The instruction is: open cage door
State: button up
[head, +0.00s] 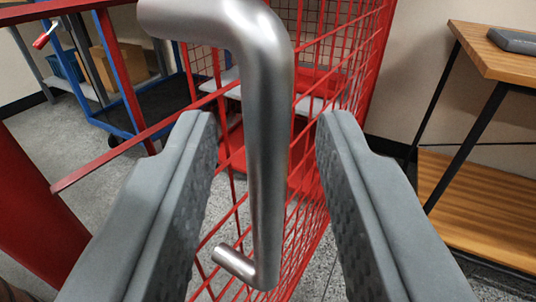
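A silver tubular door handle (268,140) stands upright in the middle of the head view, close to the camera. It belongs to the red wire-mesh cage door (312,215), which runs behind it. My gripper (262,130) is open, with one grey finger on each side of the handle. Visible gaps separate both fingers from the bar, and nothing is held. Whether the door is latched cannot be seen.
A wooden table (498,45) with a grey device (514,40) and a lower shelf stands at the right. A blue cart (120,110) is at the back left. A red post (40,205) stands at the left. Grey floor (60,150) shows between them.

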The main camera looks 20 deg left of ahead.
jog(key=v, duration=1.5)
jog(key=shift+f, duration=0.1)
jog(key=shift+s+a, duration=0.1)
jog(key=shift+a, duration=0.05)
